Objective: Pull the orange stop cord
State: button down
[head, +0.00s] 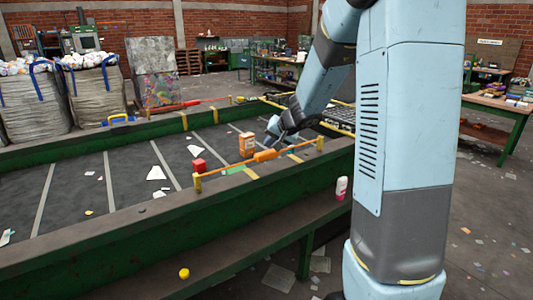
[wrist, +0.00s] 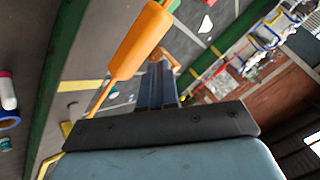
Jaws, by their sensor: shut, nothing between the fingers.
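The orange stop cord's thick handle (head: 265,155) hangs on a thin orange line between two yellow posts along the belt's near edge. In the wrist view the handle (wrist: 140,40) slants across the upper left, beside my fingers. My gripper (head: 268,140) is just beyond the cord, over the belt, partly hidden by the cord and arm. Its fingers (wrist: 157,68) are together and empty. The handle is outside them; I cannot tell whether they touch it.
A red cord (head: 190,103) runs along the far edge. A white-and-pink bottle (head: 342,188) and yellow item (head: 184,273) are on the near ledge.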

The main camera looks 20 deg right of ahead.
aim_at(269, 152)
jog(key=shift+f, duration=1.95)
dwell(2.0)
jog(key=shift+r, duration=2.05)
jog(key=shift+r, duration=0.1)
jog(key=shift+r, duration=2.4)
jog(key=s+a+r+n+g, duration=0.15)
jog(key=s+r, duration=0.25)
jog(key=s, duration=0.5)
jog(key=s+a+r+n, duration=0.2)
jog(key=s+a+r, duration=0.1)
jog(key=s, duration=0.6)
jog(key=s+d+h, duration=0.1)
jog(key=s+h, duration=0.1)
jog(key=s, duration=0.7)
jog(key=s+d+g+h, duration=0.1)
jog(key=s+d, duration=0.1)
jog(key=s, duration=0.7)
jog(key=shift+d+f+n+h, duration=0.25)
jog(key=shift+f+n+h, duration=0.1)
jog(key=shift+h, duration=0.05)
